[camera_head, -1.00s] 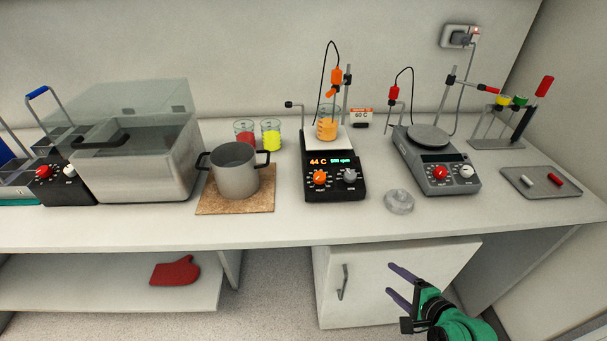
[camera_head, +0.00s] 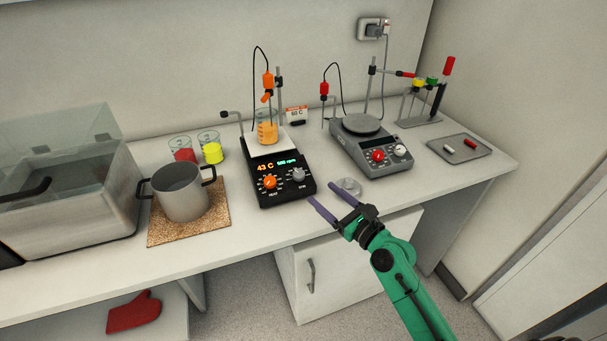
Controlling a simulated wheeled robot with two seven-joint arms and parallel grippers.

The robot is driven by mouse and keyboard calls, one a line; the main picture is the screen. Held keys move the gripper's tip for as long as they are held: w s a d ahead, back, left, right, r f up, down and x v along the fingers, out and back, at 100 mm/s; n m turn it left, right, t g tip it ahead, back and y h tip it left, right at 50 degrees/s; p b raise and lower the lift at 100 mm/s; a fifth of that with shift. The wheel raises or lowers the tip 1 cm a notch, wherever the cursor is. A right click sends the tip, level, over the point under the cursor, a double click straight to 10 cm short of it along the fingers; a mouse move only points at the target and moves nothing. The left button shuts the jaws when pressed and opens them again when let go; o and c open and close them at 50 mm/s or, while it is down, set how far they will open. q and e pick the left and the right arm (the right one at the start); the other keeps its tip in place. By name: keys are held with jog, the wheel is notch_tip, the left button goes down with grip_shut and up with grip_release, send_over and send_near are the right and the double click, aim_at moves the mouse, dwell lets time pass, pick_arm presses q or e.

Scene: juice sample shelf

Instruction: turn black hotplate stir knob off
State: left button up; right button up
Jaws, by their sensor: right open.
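The black hotplate (camera_head: 282,180) stands on the bench with a white top plate. Its display reads 43 C in orange and a green rpm figure. Its orange heat knob (camera_head: 270,182) is at the front left and its grey stir knob (camera_head: 298,174) is at the front right. A beaker of orange liquid (camera_head: 267,132) stands on the plate with an orange probe in it. My right gripper (camera_head: 329,203) is open and empty, its purple fingers near the bench front edge, below and right of the stir knob and apart from it. My left gripper is not in view.
A pot (camera_head: 180,191) on a cork mat (camera_head: 215,222) and a water bath (camera_head: 75,210) are at left. A tray (camera_head: 470,155) lies at right.

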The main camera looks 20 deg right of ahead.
aim_at(302, 176)
jog(key=x, duration=0.9)
jog(key=shift+a+f+p, duration=0.1)
jog(key=shift+p, duration=0.25)
grip_shut()
